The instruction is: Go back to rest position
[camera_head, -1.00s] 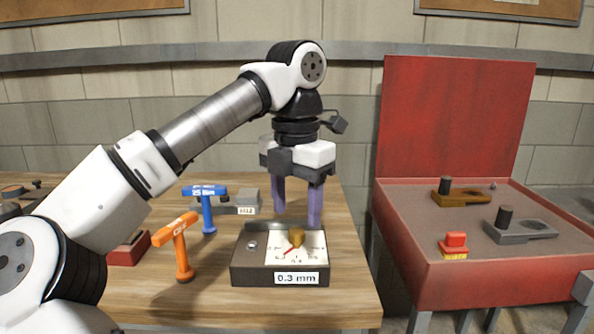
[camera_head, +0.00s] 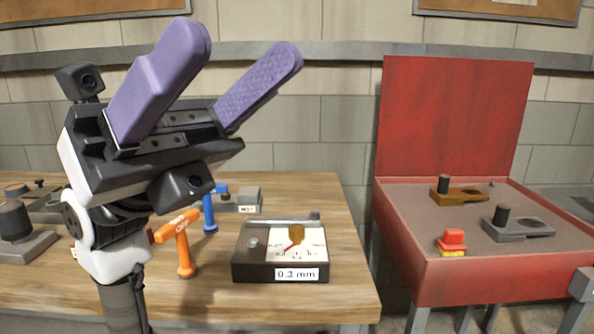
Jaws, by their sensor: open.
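My gripper (camera_head: 232,62) is large in the left half of the view, close to the camera and raised above the wooden table. Its two purple fingers point up and to the right, spread wide apart with nothing between them. My arm below it rises from the bottom edge and hides part of the table's left side.
On the wooden table (camera_head: 335,296) stand a dark gauge box (camera_head: 245,266) labelled 0.3 mm, an orange T-handle tool (camera_head: 181,243) and a blue T-handle tool (camera_head: 209,213), partly hidden. A red open case (camera_head: 450,120) at right holds several parts.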

